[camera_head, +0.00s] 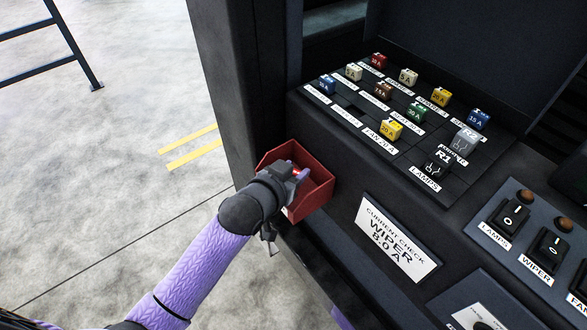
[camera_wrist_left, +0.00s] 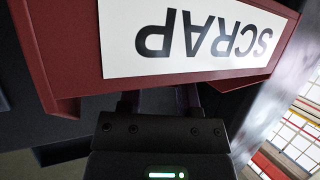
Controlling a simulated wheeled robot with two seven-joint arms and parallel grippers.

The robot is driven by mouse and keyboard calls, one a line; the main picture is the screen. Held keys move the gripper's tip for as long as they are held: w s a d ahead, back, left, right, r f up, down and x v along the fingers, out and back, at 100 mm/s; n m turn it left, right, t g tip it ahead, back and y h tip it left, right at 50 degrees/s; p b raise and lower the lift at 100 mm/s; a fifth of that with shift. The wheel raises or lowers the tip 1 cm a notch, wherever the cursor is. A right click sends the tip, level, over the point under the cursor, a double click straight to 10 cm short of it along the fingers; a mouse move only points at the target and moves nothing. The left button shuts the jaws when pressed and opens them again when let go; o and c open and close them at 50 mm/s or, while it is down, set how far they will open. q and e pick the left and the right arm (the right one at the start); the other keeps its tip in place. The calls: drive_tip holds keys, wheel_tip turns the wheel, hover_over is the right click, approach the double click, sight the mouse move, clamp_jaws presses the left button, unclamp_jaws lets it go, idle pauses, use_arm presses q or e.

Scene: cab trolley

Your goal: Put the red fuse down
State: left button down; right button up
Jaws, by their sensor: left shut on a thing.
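My left gripper (camera_head: 297,176) is over the open red bin (camera_head: 318,196), with its fingers reaching into the bin's mouth. It is shut on the red fuse (camera_head: 297,171), of which only a small bright red bit shows between the fingers. In the left wrist view the gripper (camera_wrist_left: 160,103) sits close to the bin wall (camera_wrist_left: 62,62), which bears an upside-down SCRAP label (camera_wrist_left: 190,40). The fingertips and the fuse are hidden there behind the wall. Another red fuse (camera_head: 378,60) sits in the panel's back row. My right gripper is out of view.
The dark fuse panel (camera_head: 345,118) right of the bin holds several coloured fuses and relays. A dark post (camera_head: 235,75) stands behind the bin. A CURRENT CHECK WIPER 8.0 A card (camera_head: 398,237) and a switch panel (camera_head: 520,232) lie to the right. Open floor is left.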

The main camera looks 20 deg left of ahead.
use_arm(q)
drive_tip(key=shift+f, duration=0.35)
drive_tip(key=shift+c, duration=1.5)
unclamp_jaws()
drive_tip(key=shift+r, duration=0.15)
drive_tip(key=shift+s+a+r+p, duration=0.15)
drive_tip(key=shift+s+r+p, duration=0.35)
drive_tip(key=shift+r, duration=0.3)
drive_tip(key=p+v, duration=0.2)
drive_tip(key=v, duration=0.8)
drive_tip(key=s+a+f+n+g+y, duration=0.1)
drive_tip(key=s+a+f+g, duration=0.15)
drive_tip(key=f, duration=0.65)
drive_tip(key=s+a+f+g+y, duration=0.2)
drive_tip(key=s+f, duration=0.1)
drive_tip(key=f, duration=0.7)
drive_tip(key=s+f+g, duration=0.4)
drive_tip(key=s+f, duration=0.4)
drive_tip(key=s, duration=0.4)
drive_tip(key=s+f+g, duration=0.4)
drive_tip(key=s+f, duration=0.3)
drive_tip(key=s, duration=0.5)
drive_tip(key=shift+f+y, duration=0.4)
drive_tip(key=shift+s+a, duration=0.1)
